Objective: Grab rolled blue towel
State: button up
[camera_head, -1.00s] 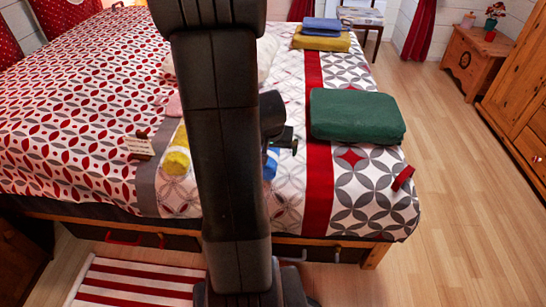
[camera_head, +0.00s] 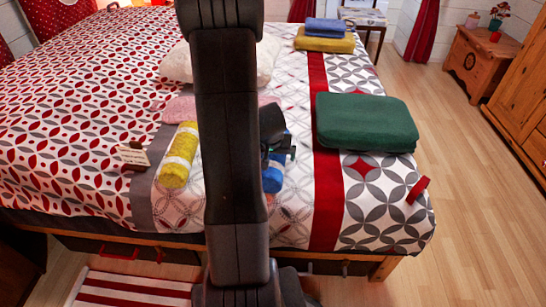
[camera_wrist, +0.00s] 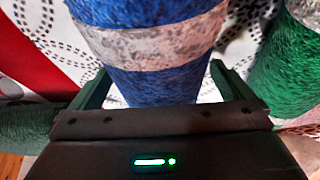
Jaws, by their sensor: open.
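The rolled blue towel (camera_head: 272,178) lies on the bed, with a pale band around it; my arm hides part of it in the head view. It fills the top middle of the wrist view (camera_wrist: 150,85). My gripper (camera_head: 279,147) is open over it. In the wrist view my gripper (camera_wrist: 160,88) has one finger on each side of the blue roll, which lies between them. I cannot tell whether the fingers touch it.
A green roll (camera_wrist: 285,65) lies close on the right in the wrist view. A yellow roll (camera_head: 176,160) lies left of my arm. A folded green towel (camera_head: 365,122) lies right of the blue roll. Blue (camera_head: 326,25) and yellow (camera_head: 323,43) folded towels lie at the back.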

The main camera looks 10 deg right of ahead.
jog(key=c, duration=1.1)
jog(key=shift+r, duration=0.1)
jog(key=shift+c, duration=0.2)
